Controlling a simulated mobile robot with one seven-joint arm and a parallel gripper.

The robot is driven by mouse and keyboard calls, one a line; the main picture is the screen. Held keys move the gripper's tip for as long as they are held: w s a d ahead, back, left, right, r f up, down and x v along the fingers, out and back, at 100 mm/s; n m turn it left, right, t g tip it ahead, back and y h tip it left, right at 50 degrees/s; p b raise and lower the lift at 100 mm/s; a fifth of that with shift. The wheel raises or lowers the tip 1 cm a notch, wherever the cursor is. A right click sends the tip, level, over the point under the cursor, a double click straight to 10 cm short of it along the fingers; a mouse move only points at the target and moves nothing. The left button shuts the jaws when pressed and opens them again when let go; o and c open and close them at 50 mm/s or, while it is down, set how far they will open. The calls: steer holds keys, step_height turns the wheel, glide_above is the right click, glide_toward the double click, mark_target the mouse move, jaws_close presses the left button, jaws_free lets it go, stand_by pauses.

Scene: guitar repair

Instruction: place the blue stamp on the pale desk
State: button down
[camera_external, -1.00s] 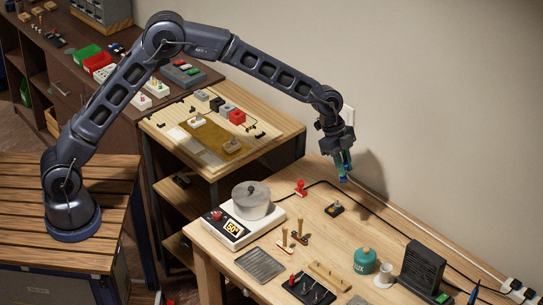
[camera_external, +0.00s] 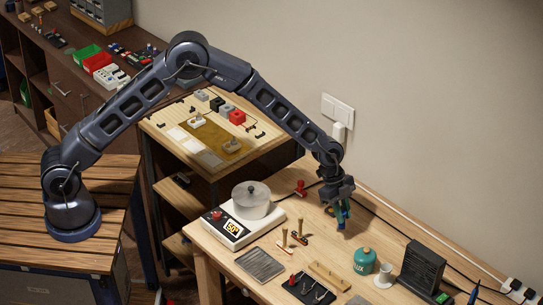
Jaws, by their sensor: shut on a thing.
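My gripper (camera_external: 342,212) points down over the back middle of the pale desk (camera_external: 282,222). It is shut on the blue stamp (camera_external: 342,226), a small dark blue piece showing at the fingertips. Most of the stamp is hidden by the fingers. The stamp is low, close to the desk top; I cannot tell whether it touches.
A red stamp (camera_external: 300,188) stands left of my gripper. A hot plate with a pot (camera_external: 252,201) is further left. Two wooden-handled tools (camera_external: 290,238), a teal canister (camera_external: 365,261) and a dark rack (camera_external: 422,266) stand nearer. A black cable runs behind.

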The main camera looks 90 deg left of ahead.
mark_target(341, 227)
steer(key=shift+f, duration=3)
steer(key=shift+f, duration=0.15)
steer(key=c, duration=1.3)
jaws_free()
